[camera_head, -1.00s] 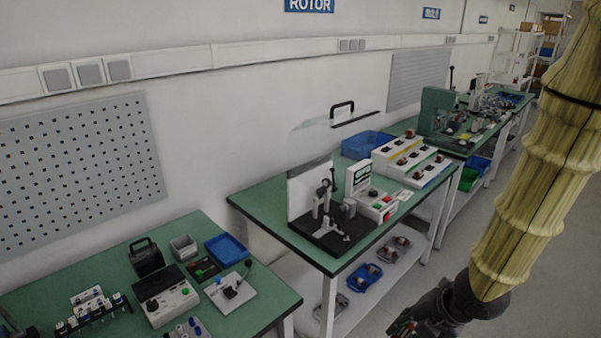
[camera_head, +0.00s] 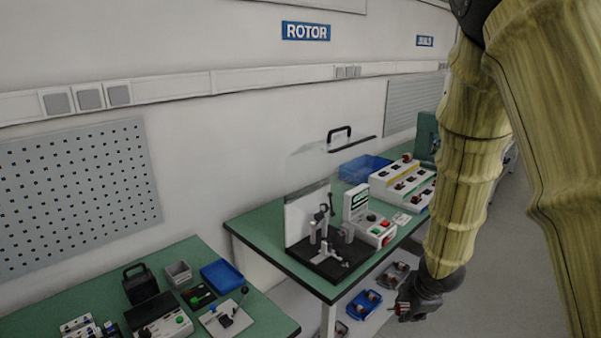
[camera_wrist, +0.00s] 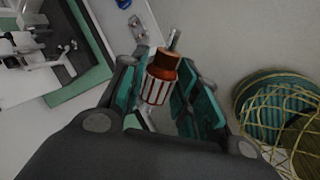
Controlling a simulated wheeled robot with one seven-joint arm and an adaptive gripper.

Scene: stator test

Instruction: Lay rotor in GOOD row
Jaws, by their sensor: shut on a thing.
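My gripper (camera_wrist: 165,88) is shut on a rotor (camera_wrist: 158,78) in the wrist view. The rotor has a copper-coloured winding, a silver striped core and a shaft that points up and away from the palm. In the head view my gripper (camera_head: 405,306) hangs in front of the middle bench, beside its lower shelf, with the small rotor at its fingers.
A test stand on a black base (camera_head: 327,263) and a white tester with buttons (camera_head: 370,230) stand on the green middle bench (camera_head: 262,226). A blue bin (camera_head: 362,168) is behind. The lower shelf holds several trays. Open floor lies to the right.

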